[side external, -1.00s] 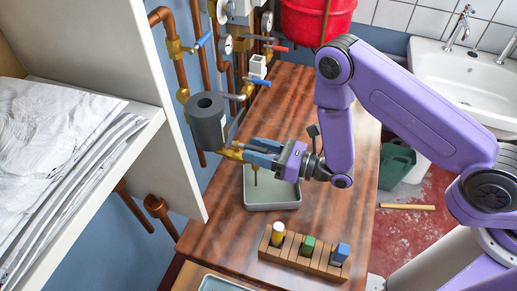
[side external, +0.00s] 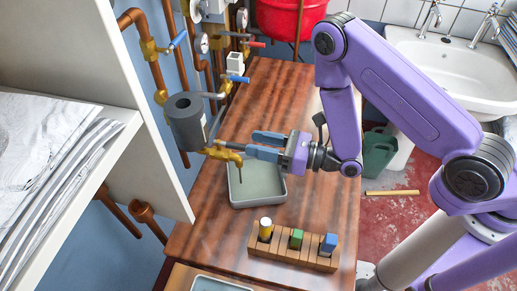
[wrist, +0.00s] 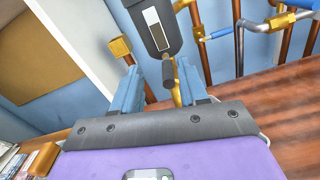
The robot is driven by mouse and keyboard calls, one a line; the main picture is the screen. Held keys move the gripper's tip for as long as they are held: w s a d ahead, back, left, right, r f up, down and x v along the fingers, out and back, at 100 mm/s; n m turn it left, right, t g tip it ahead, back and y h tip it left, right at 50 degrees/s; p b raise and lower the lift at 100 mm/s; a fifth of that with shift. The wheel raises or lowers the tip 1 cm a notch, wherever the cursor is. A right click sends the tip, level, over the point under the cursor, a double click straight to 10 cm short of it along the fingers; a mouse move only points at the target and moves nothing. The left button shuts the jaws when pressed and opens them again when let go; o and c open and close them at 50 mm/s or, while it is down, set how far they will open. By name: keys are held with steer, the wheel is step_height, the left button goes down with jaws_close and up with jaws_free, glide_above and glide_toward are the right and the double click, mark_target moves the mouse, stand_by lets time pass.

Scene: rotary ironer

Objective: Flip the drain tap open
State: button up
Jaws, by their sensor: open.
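The brass drain tap (side external: 226,154) sticks out below the grey cylindrical vessel (side external: 187,126), with a thin spout pointing down over a grey tray (side external: 262,200). My gripper (side external: 250,145) is open, with its blue fingers close to the tap's outer end; contact cannot be told from the side. In the wrist view my fingers (wrist: 160,75) stand apart. A dark grip-like piece (wrist: 168,70) and part of the brass tap (wrist: 177,94) show between them. The vessel (wrist: 152,22), with a pale gauge strip, is beyond. My gripper partly hides the tap's lower part there.
Copper pipes with blue-handled and red-handled valves (side external: 237,78) run along the wall behind. A wooden rack (side external: 293,248) with coloured blocks stands on the wooden bench at the front. A white shelf of folded linen (side external: 50,140) is at left. The bench right of the tray is clear.

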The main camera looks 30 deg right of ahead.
steer(key=shift+r, duration=2.1)
